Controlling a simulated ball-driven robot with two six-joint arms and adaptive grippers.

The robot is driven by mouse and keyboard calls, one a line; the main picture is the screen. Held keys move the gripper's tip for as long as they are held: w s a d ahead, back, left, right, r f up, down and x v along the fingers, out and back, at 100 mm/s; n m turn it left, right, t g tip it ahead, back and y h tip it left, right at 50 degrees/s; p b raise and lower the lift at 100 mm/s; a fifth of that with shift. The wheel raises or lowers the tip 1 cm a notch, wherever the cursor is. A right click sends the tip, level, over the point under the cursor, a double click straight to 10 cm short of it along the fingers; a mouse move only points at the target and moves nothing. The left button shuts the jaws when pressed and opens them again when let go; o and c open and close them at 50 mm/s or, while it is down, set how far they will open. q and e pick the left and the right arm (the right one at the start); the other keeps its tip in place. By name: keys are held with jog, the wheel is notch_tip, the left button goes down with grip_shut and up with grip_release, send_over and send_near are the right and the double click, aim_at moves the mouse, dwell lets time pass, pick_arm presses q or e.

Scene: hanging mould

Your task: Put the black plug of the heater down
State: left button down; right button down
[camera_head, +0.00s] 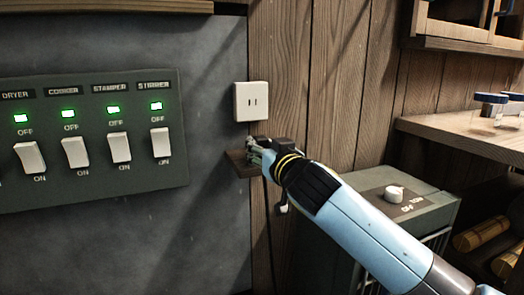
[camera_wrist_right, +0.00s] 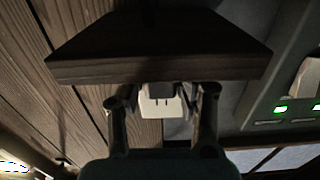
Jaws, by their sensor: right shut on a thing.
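My right gripper (camera_head: 258,149) is at the small wooden shelf (camera_head: 238,165) below the wall outlet (camera_head: 252,101). In the right wrist view the gripper (camera_wrist_right: 161,92) is shut on a small dark block, the black plug (camera_wrist_right: 161,90), which shows between the fingers in front of the white outlet (camera_wrist_right: 160,107). The plug is mostly hidden, and I cannot tell whether it touches the shelf (camera_wrist_right: 160,68). The outlet's slots show empty in the head view. The grey-green heater (camera_head: 425,212) with a white knob stands below my right arm. My left gripper is not in view.
A switch panel (camera_head: 90,185) with several white switches and green lights is on the grey wall at left. A wooden counter (camera_head: 460,128) with jars is at right. Logs (camera_head: 480,236) lie below it. A cabinet (camera_head: 465,25) hangs above.

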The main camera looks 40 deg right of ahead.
jog(key=shift+r, duration=0.15)
jog(key=shift+f+b, duration=0.6)
jog(key=shift+f, duration=0.05)
jog(key=c, duration=0.9)
grip_release()
jog(key=shift+c, duration=0.2)
